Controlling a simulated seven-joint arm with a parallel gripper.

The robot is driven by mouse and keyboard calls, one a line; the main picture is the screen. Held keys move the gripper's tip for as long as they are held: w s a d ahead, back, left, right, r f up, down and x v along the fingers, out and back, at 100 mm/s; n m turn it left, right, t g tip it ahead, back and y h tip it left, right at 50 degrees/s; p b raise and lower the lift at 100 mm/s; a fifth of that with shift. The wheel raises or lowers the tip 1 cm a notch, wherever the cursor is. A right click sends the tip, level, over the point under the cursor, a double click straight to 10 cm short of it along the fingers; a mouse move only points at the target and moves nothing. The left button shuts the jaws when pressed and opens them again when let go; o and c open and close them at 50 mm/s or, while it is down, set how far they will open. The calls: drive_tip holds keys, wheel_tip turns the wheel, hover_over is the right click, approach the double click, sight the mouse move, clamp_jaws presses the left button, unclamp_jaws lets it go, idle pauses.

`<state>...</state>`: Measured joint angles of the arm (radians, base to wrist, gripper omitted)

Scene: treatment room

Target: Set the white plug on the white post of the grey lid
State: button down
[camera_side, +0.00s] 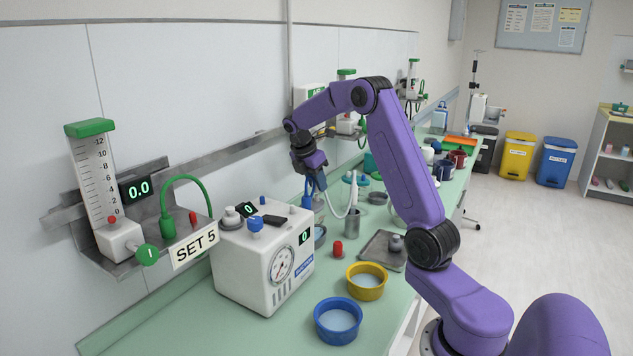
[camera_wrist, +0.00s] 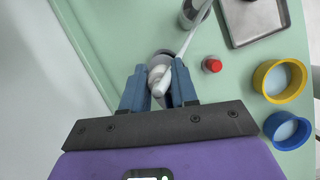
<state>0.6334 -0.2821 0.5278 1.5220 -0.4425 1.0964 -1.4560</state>
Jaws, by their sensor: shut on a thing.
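My gripper (camera_side: 311,190) points down over the green bench; in the wrist view its blue fingers (camera_wrist: 160,92) are shut on the white plug (camera_wrist: 159,80). A white hose (camera_wrist: 191,40) runs from the plug up and to the right, and in the side view the hose (camera_side: 349,200) curves beside the fingers. A round grey thing, seemingly the grey lid (camera_wrist: 154,60), lies below the plug in the wrist view. In the side view a small jar (camera_side: 320,239) stands under my gripper. The white post is hidden, and I cannot tell whether the plug touches it.
A red-capped piece (camera_side: 337,249), a metal cup (camera_side: 352,224) and a grey tray (camera_side: 376,252) stand close on the right. A yellow bowl (camera_side: 366,292) and a blue bowl (camera_side: 338,334) are nearer the front. A white gauge box (camera_side: 240,260) stands to the left.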

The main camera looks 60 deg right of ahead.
drive_tip(key=shift+f, duration=1.55)
idle(1.1)
drive_tip(key=c, duration=0.8)
unclamp_jaws()
drive_tip(key=shift+r, duration=3.55)
drive_tip(key=shift+f, duration=0.1)
